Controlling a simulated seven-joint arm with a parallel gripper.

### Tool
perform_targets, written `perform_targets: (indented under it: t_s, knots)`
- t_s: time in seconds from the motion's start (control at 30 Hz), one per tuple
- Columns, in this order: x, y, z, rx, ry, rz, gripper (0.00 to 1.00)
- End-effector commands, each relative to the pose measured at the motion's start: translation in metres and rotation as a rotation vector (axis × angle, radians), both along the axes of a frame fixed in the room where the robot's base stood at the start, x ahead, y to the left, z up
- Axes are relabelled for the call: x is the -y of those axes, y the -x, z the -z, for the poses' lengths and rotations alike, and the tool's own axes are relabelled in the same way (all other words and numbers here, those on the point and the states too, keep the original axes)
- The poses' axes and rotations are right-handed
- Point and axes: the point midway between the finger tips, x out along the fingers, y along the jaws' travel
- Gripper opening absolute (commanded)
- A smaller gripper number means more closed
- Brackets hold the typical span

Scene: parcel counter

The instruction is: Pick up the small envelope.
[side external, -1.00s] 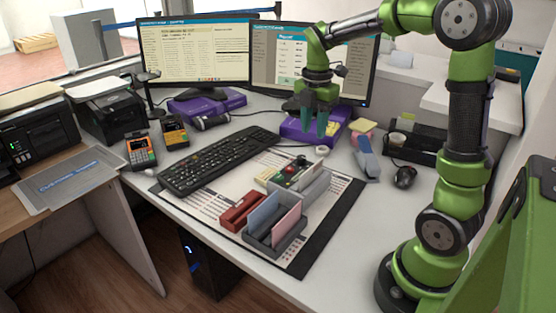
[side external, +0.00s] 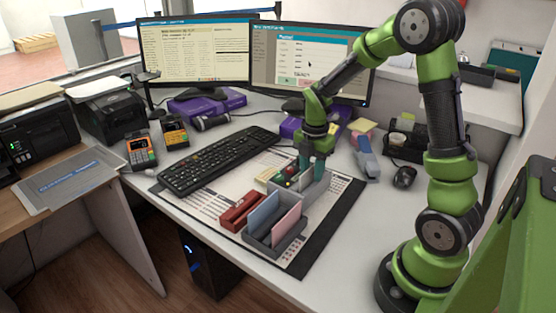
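A grey divided holder (side external: 262,241) stands on the dark-edged desk mat. A light blue envelope-like piece (side external: 263,214) and a pink one (side external: 286,225) stand upright in it. I cannot tell for sure which is the small envelope; the pink one looks a little smaller. My gripper (side external: 312,166) points down over the grey tray behind the holder, apart from both pieces. Its two teal fingers look spread with nothing seen between them. The fingertips partly overlap the tray, so contact there is unclear.
The grey tray (side external: 316,190) holds small green, red and cream items. A red box (side external: 240,211) lies left of the holder. A black keyboard (side external: 218,161) lies behind-left. A blue-grey stapler-like object (side external: 366,158) and black mouse (side external: 404,177) are at right.

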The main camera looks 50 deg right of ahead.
Motion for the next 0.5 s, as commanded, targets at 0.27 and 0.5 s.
perform_targets:
  t_s: [0.27,0.5]
  knots:
    - [0.0001,-0.0002,-0.0004,0.001,0.000,0.000,0.19]
    - [0.0001,-0.0002,-0.0006,0.001,0.000,0.000,0.00]
